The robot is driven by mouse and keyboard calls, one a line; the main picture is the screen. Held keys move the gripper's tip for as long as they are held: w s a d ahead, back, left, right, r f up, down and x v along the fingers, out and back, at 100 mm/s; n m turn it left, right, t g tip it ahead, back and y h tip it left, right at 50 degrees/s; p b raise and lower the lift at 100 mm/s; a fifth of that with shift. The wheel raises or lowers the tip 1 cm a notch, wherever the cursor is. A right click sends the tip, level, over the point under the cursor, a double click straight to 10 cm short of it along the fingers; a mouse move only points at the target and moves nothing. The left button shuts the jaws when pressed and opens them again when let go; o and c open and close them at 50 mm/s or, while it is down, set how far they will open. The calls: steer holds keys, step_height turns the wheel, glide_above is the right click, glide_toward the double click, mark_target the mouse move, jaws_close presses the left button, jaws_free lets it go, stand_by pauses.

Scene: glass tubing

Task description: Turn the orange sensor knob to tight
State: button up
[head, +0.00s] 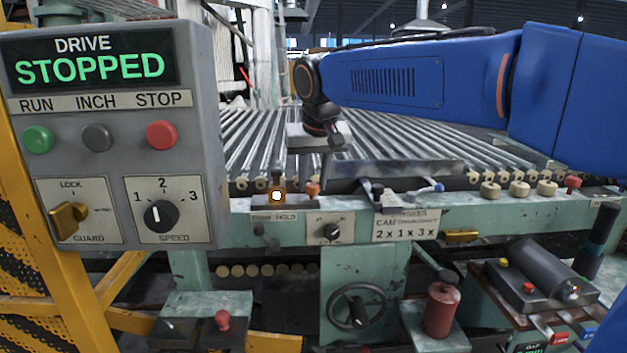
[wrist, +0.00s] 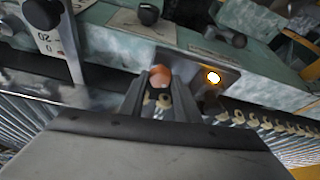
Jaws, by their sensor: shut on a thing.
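The orange sensor knob (head: 313,189) sits on the front rail of the green machine, just right of a glowing amber lamp (head: 277,196). In the wrist view the knob (wrist: 160,75) shows its rounded orange top between the two dark fingers. My gripper (wrist: 160,92) is shut on the knob, one finger on each side. In the head view my gripper (head: 319,172) reaches down to the rail from above, and its fingertips are small and hard to make out. Any tightness mark at the knob is too small to read.
A grey drive panel (head: 110,120) reading STOPPED stands at the left. Metal rollers (head: 270,135) lie behind the rail. To the right of the knob are a dark clamp-like part (head: 385,195) and several cream knobs (head: 490,190). The lamp (wrist: 212,77) is close beside my fingers.

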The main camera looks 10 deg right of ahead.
steer(key=m, duration=0.2)
steer(key=m+h, duration=0.2)
steer(key=m, duration=0.1)
steer(key=shift+a+m, duration=0.25)
steer(key=shift+m, duration=0.05)
steer(key=m, duration=0.2)
steer(key=m+g+h, duration=0.1)
steer(key=m, duration=0.2)
steer(key=shift+w+a+h, duration=0.1)
steer(key=shift+h, duration=0.2)
steer(key=shift+g, duration=0.3)
steer(key=o, duration=1)
steer(key=v, duration=1.7)
steer(key=shift+a+r, duration=0.1)
steer(key=shift+a, duration=0.1)
